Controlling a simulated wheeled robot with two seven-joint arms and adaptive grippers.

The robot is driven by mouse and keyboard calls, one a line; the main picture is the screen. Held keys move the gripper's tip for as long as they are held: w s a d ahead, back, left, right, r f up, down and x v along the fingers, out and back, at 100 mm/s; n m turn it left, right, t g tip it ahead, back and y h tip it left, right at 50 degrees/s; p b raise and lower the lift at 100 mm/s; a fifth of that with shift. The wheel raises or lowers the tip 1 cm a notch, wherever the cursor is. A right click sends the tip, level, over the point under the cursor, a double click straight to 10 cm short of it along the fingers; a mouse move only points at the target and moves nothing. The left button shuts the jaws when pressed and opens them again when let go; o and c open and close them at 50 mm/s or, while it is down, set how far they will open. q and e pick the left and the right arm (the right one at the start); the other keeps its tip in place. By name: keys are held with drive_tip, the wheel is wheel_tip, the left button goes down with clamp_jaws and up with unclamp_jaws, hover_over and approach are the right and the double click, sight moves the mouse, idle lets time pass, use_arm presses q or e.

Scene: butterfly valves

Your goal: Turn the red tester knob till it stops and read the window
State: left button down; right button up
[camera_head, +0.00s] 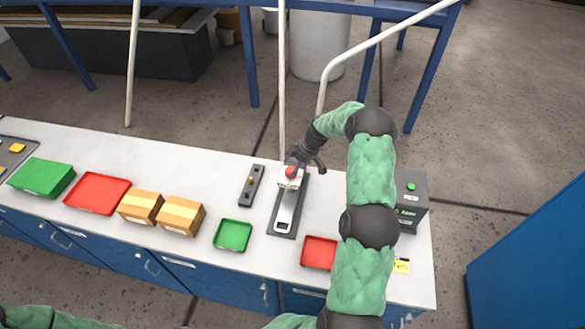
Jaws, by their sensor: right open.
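Two cardboard boxes (181,215) stand further left. A dark box with a green button (411,200) stands at right.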

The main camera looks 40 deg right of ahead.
sight(291, 172)
drive_tip(key=shift+x, duration=1.3)
drive_tip(key=c, duration=1.1)
